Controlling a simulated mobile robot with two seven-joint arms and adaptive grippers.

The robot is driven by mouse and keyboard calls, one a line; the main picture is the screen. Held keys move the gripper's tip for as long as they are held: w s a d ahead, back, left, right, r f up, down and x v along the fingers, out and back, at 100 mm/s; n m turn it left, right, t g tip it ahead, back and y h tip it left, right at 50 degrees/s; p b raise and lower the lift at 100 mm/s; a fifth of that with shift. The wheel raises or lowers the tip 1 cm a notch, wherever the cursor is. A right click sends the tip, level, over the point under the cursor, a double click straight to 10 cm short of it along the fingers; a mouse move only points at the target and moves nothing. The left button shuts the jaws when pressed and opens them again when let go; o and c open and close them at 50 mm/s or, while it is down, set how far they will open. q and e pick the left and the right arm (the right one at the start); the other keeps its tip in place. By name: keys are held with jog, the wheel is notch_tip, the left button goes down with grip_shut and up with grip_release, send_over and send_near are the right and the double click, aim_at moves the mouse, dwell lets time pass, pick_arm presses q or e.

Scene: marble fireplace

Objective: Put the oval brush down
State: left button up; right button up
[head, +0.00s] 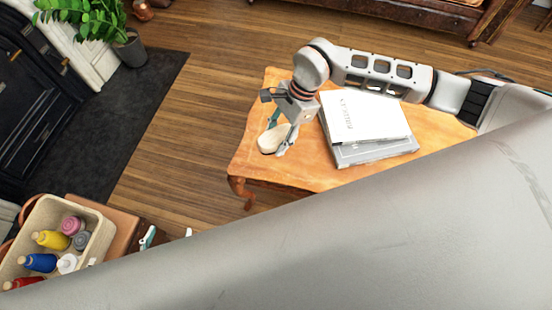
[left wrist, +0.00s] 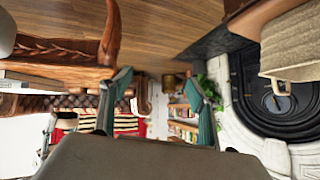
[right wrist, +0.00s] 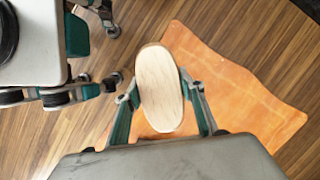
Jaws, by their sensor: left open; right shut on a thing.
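The oval brush (head: 272,138) is pale wood. In the head view it shows over the left end of the orange-brown wooden table (head: 300,176). My right gripper (head: 283,135) is shut on it. In the right wrist view the brush (right wrist: 160,85) sits upright between the two fingers, with the tabletop (right wrist: 235,95) beyond it to the right and floor to the left. I cannot tell whether the brush touches the table. My left gripper (head: 169,235) is open and empty, low and left of the table; its spread teal fingers show in the left wrist view (left wrist: 160,88).
Books (head: 372,150) lie on the table, right of the brush. A beige basket (head: 98,243) with several coloured bottles stands at lower left. A potted plant (head: 130,50) stands at upper left. My grey arm link covers the lower right.

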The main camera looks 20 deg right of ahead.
jog(key=b, duration=0.2)
send_over(273, 166)
jog(key=d, duration=0.1)
notch_tip(273, 166, down, 8)
jog(key=shift+d+f, duration=0.1)
jog(key=shift+f, duration=0.4)
jog(key=shift+w+f, duration=0.1)
jog(key=shift+f, duration=0.2)
notch_tip(273, 166, down, 4)
jog(key=shift+r+b, duration=0.2)
jog(key=shift+b, duration=0.2)
jog(key=shift+f, duration=0.3)
jog(key=shift+r, duration=0.15)
jog(key=o, duration=1.1)
jog(key=shift+f, duration=0.2)
pick_arm(q)
jog(key=shift+w+d+r, duration=0.25)
jog(key=shift+w+d, duration=0.15)
jog(key=shift+w, duration=0.25)
